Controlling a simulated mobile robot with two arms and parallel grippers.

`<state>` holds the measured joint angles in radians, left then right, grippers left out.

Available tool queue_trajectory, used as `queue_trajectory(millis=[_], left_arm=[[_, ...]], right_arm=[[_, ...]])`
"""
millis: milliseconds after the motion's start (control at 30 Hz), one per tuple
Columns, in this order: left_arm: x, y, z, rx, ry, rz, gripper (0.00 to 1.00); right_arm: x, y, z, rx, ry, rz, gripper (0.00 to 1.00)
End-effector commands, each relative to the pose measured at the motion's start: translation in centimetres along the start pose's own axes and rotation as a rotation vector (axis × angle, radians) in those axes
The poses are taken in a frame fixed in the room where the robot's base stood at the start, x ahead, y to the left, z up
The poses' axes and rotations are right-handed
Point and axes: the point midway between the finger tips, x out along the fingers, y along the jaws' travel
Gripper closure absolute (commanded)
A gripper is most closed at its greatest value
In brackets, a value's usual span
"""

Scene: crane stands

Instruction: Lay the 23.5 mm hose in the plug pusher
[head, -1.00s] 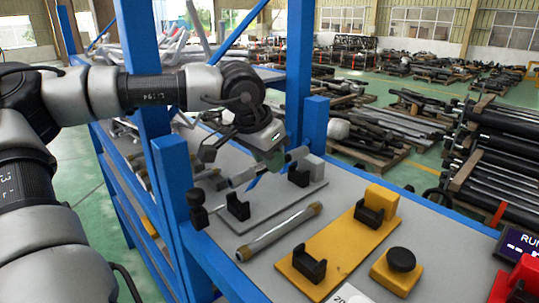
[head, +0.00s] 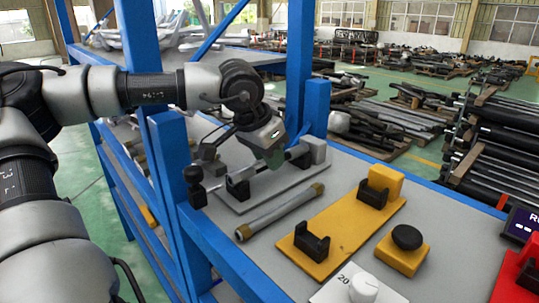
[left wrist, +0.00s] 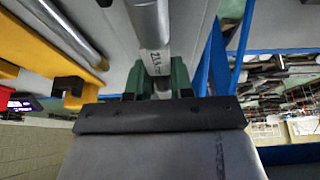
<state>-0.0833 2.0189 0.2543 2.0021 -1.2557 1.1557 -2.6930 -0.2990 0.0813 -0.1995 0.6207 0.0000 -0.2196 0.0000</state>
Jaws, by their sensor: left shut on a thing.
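A grey hose (left wrist: 150,25) with a printed label starting "23" is in my left gripper (left wrist: 158,85), whose green fingers are shut on it. In the head view my left gripper (head: 271,163) is low over a grey stand (head: 262,197) with two black cradles and a grey end block. The held hose (head: 262,170) lies along the line of these cradles; whether it rests in them I cannot tell. A second hose (head: 282,211) with brass-coloured ends lies loose on the bench in front. No label showing tells which stand is the plug pusher. My right gripper is out of view.
A yellow stand (head: 338,236) with two black cradles and an end block is nearer. A yellow box with a black button (head: 404,243) and a white dial (head: 362,287) are beside it. Blue posts (head: 299,70) rise at the bench's back and left.

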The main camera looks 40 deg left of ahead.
Motion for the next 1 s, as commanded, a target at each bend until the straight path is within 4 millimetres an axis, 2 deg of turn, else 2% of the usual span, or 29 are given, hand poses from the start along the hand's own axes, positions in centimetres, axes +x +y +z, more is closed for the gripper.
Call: queue_trajectory(millis=[233, 267, 433, 767, 867, 1000], left_arm=[[-0.1, 0.0, -0.1, 0.0, 0.002, 0.0, 1.0], [-0.1, 0.0, -0.1, 0.0, 0.002, 0.0, 0.73], [-0.1, 0.0, 0.0, 0.0, 0.001, 0.0, 0.48], [-0.3, 0.0, 0.0, -0.001, 0.001, 0.0, 0.48], [-1.4, 0.0, 0.0, -0.001, 0.005, -0.001, 0.48], [-4.0, 0.0, 0.0, -0.002, 0.007, -0.001, 0.48]], right_arm=[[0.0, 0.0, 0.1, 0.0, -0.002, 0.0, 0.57], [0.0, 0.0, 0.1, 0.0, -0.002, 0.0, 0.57], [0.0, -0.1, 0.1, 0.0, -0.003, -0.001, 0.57], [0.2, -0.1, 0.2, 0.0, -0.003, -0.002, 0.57], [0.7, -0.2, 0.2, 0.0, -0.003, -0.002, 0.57], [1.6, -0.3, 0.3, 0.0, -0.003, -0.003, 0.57]])
